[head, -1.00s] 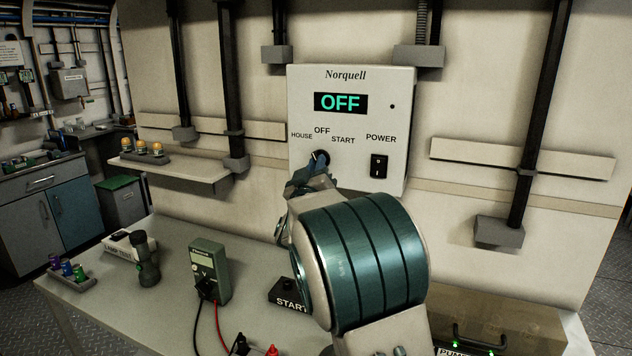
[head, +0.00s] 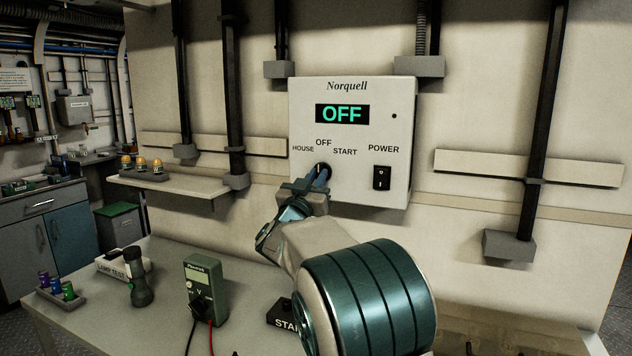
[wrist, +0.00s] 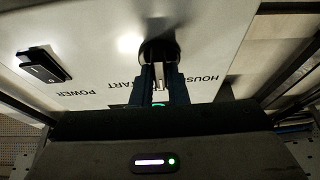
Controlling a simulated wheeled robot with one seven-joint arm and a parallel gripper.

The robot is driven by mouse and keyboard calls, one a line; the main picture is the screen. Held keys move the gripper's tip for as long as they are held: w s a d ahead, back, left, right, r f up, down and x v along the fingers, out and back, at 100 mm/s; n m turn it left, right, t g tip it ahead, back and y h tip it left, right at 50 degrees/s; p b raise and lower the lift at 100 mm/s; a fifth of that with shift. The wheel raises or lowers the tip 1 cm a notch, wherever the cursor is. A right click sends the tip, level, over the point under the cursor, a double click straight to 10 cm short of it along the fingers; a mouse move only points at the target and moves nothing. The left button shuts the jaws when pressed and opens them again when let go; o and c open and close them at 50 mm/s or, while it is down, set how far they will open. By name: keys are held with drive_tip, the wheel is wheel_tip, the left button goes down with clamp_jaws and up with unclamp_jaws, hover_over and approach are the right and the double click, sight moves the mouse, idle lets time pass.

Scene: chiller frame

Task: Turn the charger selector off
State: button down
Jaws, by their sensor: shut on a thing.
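The charger panel (head: 351,185) is a pale box on the wall marked Norquell. Its display (head: 342,114) reads OFF in green. The round dark selector (head: 322,167) sits below the HOUSE, OFF and START labels. In the wrist view the selector (wrist: 157,48) is at the top middle, with its labels upside down. My gripper (head: 319,180) is at the selector from the front. In the wrist view my gripper (wrist: 160,82) has its two blue-grey fingers closed on the selector's grip. The fingers hide much of the selector, so its exact pointing is hard to tell.
A black POWER rocker switch (head: 382,178) is right of the selector. Below, the bench (head: 100,310) holds a green meter (head: 206,289), a torch (head: 139,277) and a START box (head: 284,315). A shelf (head: 175,184) with amber lamps is at left.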

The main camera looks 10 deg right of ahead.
drive_tip(key=shift+f, duration=0.1)
drive_tip(key=c, duration=1.4)
unclamp_jaws()
drive_tip(key=shift+c, duration=0.2)
drive_tip(key=b+v, duration=0.2)
drive_tip(key=v, duration=1.1)
drive_tip(key=shift+s+a, duration=0.3)
drive_tip(key=shift+s, duration=0.05)
